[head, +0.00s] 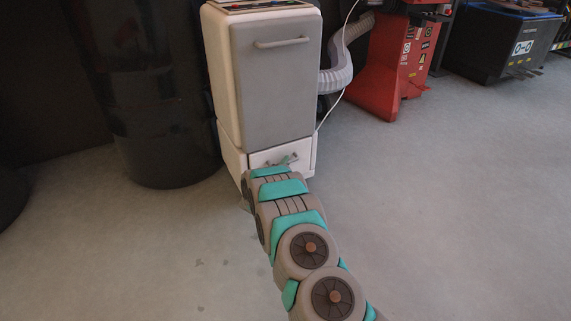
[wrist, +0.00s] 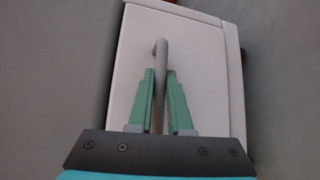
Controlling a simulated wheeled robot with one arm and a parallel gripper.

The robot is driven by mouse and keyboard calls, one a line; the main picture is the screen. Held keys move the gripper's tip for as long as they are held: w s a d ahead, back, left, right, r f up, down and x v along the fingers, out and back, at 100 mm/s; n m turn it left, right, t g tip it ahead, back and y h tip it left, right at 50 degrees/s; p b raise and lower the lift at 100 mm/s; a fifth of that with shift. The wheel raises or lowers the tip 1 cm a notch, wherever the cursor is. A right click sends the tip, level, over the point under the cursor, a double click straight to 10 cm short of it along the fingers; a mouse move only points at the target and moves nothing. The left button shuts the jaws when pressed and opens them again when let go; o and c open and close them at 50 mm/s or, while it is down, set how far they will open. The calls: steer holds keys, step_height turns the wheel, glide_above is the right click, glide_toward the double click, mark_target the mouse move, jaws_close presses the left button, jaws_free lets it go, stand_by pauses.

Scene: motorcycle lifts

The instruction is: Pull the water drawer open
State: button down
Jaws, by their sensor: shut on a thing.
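The water drawer (head: 302,160) is the white front at the foot of a white and grey cabinet unit (head: 274,88) in the head view. It fills the middle of the wrist view as a pale panel (wrist: 205,62). My gripper (wrist: 161,76) is at the drawer front, with its two green fingers on either side of the grey bar handle (wrist: 159,50). The fingers are shut on the handle. In the head view my arm hides part of the drawer, and my gripper (head: 285,160) shows small there. I cannot tell whether the drawer stands out from the unit.
A black barrel (head: 155,100) stands left of the unit. A ribbed grey hose (head: 340,76) and a thin white cable run on its right. A red machine (head: 388,65) stands further right. The grey floor in front and to the right is clear.

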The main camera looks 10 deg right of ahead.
steer(key=shift+s, duration=0.1)
steer(key=s+d+p, duration=0.2)
steer(key=s+d, duration=0.1)
steer(key=s, duration=0.6)
steer(key=s+d+p, duration=0.3)
steer(key=s, duration=0.6)
steer(key=shift+s, duration=0.15)
steer(key=c, duration=0.8)
jaws_free()
steer(key=shift+c, duration=0.2)
steer(key=shift+a, duration=0.15)
steer(key=v, duration=0.7)
steer(key=shift+s+p, duration=0.3)
steer(key=shift+s, duration=0.05)
steer(key=shift+a, duration=0.1)
